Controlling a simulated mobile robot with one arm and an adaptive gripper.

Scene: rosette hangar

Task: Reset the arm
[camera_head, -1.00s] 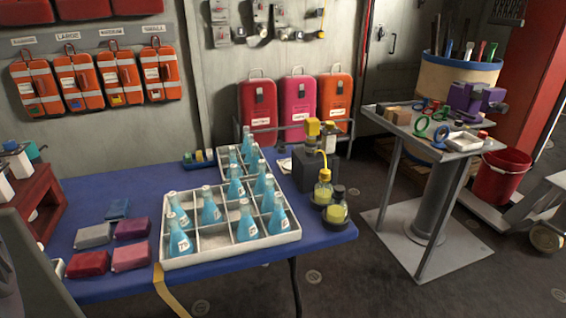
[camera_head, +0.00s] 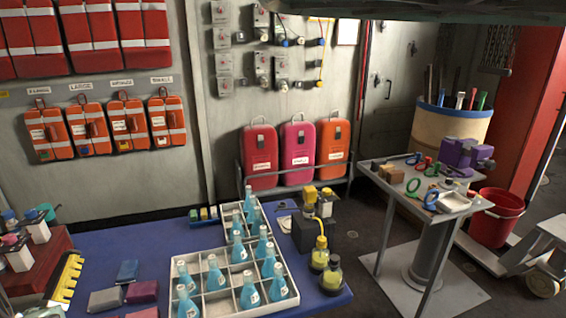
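My gripper is not in view, so I cannot see its fingers or whether it holds anything. A dark bar crosses the top right of the head view; it may be a link of my arm, but I cannot tell. A yellow and black toothed piece (camera_head: 65,279) shows at the lower left in front of the red rack (camera_head: 38,252). I cannot tell whether it belongs to me.
A blue table (camera_head: 120,242) holds a white divided tray (camera_head: 232,297) of blue flasks, small boxes (camera_head: 128,271) and yellow bottles (camera_head: 320,253). A grey stand (camera_head: 385,168) carries rings and a purple device (camera_head: 466,157). Floor shows between them.

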